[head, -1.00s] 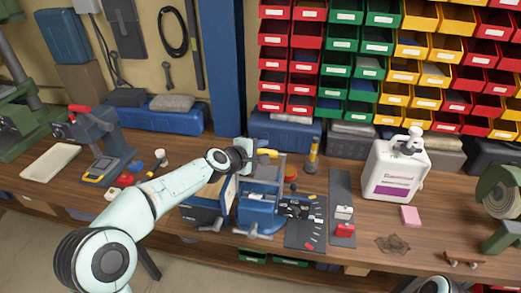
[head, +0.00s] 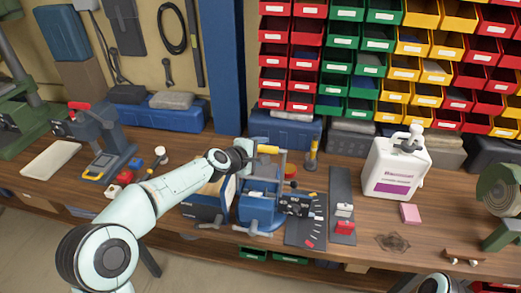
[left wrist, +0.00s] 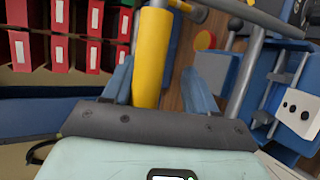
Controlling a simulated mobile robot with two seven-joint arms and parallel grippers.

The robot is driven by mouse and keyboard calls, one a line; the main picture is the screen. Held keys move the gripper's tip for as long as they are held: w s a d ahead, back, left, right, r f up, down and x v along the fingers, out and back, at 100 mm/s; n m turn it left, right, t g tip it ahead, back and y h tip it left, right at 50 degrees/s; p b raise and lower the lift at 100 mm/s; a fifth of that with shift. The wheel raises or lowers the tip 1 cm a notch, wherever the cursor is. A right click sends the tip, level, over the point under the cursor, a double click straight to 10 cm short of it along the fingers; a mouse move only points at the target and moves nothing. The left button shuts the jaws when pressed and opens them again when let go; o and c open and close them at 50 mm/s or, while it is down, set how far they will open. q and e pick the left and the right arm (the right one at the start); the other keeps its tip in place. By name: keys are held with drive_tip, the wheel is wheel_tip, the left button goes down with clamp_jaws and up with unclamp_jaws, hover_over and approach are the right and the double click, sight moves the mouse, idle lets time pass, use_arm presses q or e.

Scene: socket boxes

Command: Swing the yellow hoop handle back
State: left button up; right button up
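The yellow hoop handle (head: 268,149) is a thick yellow grip on a grey metal hoop that stands up behind a blue clamp-like device on the bench. My left gripper (head: 250,149) is at this grip, reaching in from the left. In the left wrist view the yellow grip (left wrist: 150,55) runs between the two blue fingers of my left gripper (left wrist: 160,82). The fingers stand apart on either side of it, with a clear gap on the right side and a narrow one on the left. My right gripper is out of view.
The blue device (head: 258,210) has a dark panel beside it. A yellow upright tool (head: 312,155) stands just right of the hoop. A white jug (head: 396,170) is further right. A blue post (head: 226,70) rises behind my left gripper, and colored bins fill the wall.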

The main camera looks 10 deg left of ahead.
use_arm(q)
drive_tip(key=shift+a+f, duration=0.1)
drive_tip(key=shift+f, duration=0.2)
